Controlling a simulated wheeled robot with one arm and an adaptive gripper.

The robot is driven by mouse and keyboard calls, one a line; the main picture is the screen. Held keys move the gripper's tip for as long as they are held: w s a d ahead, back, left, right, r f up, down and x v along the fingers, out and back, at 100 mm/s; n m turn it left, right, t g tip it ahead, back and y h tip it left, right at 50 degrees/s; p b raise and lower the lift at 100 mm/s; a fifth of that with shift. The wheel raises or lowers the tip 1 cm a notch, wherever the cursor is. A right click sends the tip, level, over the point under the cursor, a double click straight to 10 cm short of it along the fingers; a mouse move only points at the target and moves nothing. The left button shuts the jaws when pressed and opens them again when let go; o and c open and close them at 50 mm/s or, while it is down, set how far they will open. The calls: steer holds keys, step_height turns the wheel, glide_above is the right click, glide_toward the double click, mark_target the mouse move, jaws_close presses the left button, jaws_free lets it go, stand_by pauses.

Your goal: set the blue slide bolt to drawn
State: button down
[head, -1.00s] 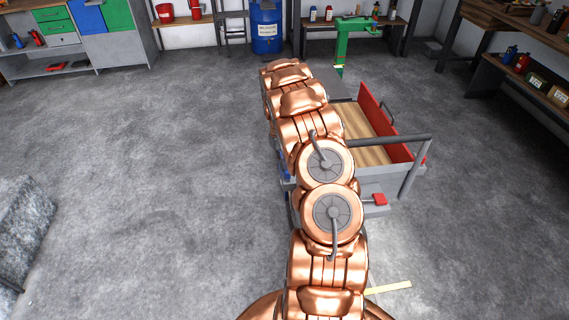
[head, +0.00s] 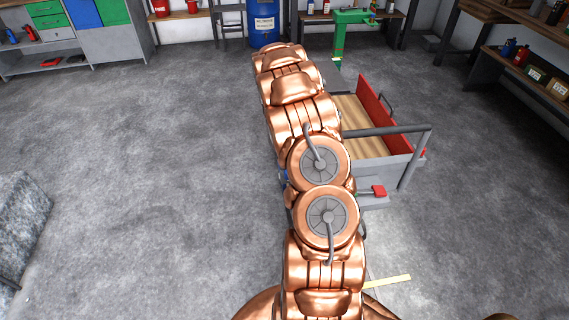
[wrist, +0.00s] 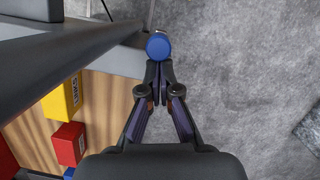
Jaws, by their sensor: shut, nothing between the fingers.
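The blue slide bolt shows in the wrist view as a round blue knob (wrist: 158,46) at the edge of a grey cart. My gripper (wrist: 159,68) is shut and empty, with its fingertips right beside the knob, just below it in the picture. I cannot tell whether they touch it. In the head view only a small blue patch (head: 283,176) shows at the cart's left side. My copper arm hides the rest of the bolt and the gripper there.
The cart has a wooden bed (head: 357,128), a red side panel (head: 385,115), a grey rail (head: 400,131) and a red-handled part (head: 379,191). A yellow block (wrist: 62,97) and a red block (wrist: 69,143) lie on the bed. The floor to the left is clear.

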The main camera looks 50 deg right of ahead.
steer(key=shift+s+a+f, duration=0.1)
steer(key=shift+a, duration=0.05)
steer(key=w+d+r+b, duration=0.2)
steer(key=w+r+b, duration=0.2)
steer(key=r, duration=0.6)
steer(key=shift+w+d, duration=0.4)
steer(key=shift+w, duration=0.65)
